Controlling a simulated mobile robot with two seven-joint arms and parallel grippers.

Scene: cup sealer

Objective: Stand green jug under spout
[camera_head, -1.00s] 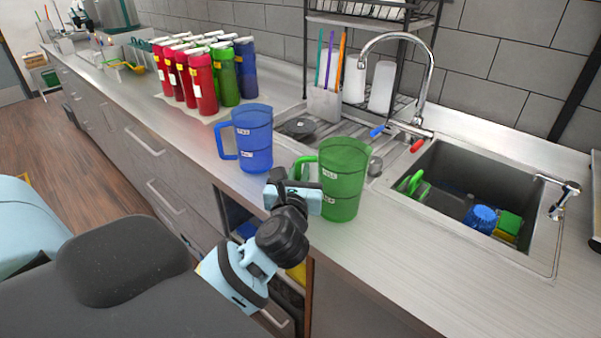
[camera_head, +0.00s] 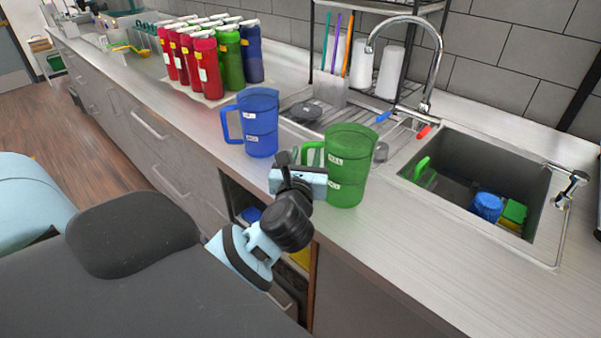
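The green jug (camera_head: 349,165) stands upright on the counter in front of the sink's drainboard, with its handle toward the left. My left gripper (camera_head: 300,176) is at the jug's handle side, close to or touching the handle; its fingers are partly hidden, so I cannot tell whether they are closed on it. The spout is the chrome tap (camera_head: 436,58), arching over the drainboard and sink edge behind the jug, with blue and red levers at its base. My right gripper is not in view.
A blue jug (camera_head: 260,125) stands just left of the green jug. The sink (camera_head: 462,165) holds a blue item, a sponge and a green item. Several red, green and blue bottles (camera_head: 210,62) stand farther left. A rack with straws is behind. Counter front right is clear.

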